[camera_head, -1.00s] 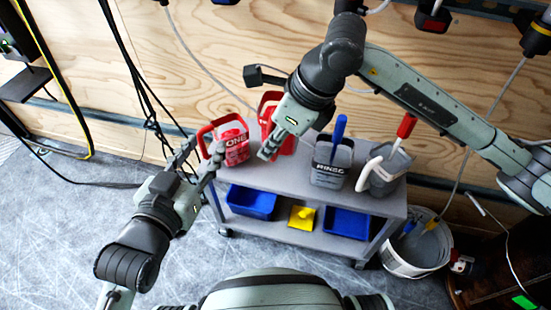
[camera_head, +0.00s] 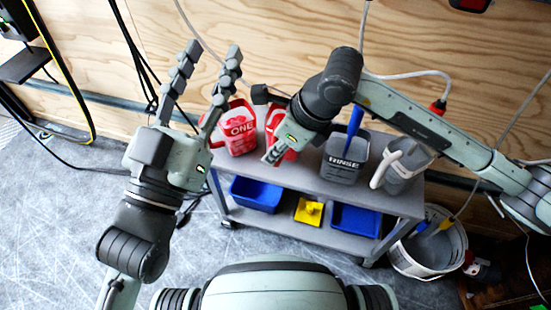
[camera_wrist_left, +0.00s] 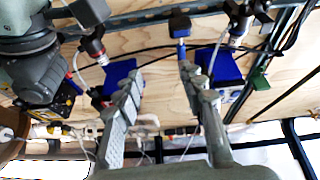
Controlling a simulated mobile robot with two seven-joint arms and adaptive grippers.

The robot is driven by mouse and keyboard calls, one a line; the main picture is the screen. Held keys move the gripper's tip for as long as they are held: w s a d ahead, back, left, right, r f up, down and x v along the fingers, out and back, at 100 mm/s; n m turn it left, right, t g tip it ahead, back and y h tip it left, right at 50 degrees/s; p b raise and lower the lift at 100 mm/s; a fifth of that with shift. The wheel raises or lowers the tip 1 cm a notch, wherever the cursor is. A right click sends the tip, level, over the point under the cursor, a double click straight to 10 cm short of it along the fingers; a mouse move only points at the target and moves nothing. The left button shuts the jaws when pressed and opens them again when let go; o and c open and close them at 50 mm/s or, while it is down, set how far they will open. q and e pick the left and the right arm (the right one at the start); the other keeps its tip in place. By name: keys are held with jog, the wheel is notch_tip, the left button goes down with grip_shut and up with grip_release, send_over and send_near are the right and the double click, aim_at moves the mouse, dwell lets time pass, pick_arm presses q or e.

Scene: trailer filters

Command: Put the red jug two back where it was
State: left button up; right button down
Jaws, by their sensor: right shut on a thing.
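Red jug two (camera_head: 271,122) is at the cart's top shelf, between red jug one (camera_head: 238,131) and the grey RINSE container (camera_head: 343,163). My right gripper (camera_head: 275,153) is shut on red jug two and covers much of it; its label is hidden. I cannot tell whether its base touches the shelf. My left gripper (camera_head: 210,60) is open and empty, fingers pointing up, left of red jug one. In the left wrist view its spread fingers (camera_wrist_left: 160,75) show with nothing between them.
The grey cart (camera_head: 300,181) has blue bins (camera_head: 256,194) and a yellow item (camera_head: 309,211) on its lower shelf. A grey jug (camera_head: 405,168) stands at its right end. A white bucket (camera_head: 430,250) is on the floor to the right. Cables (camera_head: 135,60) hang at left.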

pick_arm(q)
jog(key=shift+s+a+r+t, duration=0.1)
jog(key=shift+r+t, duration=0.3)
jog(key=shift+r, duration=0.1)
pick_arm(e)
jog(key=shift+f, duration=1.5)
jog(key=shift+f, duration=0.1)
jog(key=c, duration=1.6)
grip_release()
pick_arm(q)
jog(key=shift+r, duration=0.1)
pick_arm(e)
jog(key=shift+o, duration=0.2)
jog(key=shift+d+r, duration=0.1)
jog(key=shift+r, duration=0.3)
pick_arm(q)
notch_tip(320, 180, down, 6)
jog(key=w+g+y+p, duration=0.1)
jog(key=w+g, duration=0.1)
jog(key=g, duration=0.1)
jog(key=shift+a+y, duration=0.3)
jog(key=shift+a, duration=0.15)
pick_arm(e)
jog(key=v, duration=1.1)
jog(key=shift+r, duration=0.2)
jog(key=shift+s, duration=0.1)
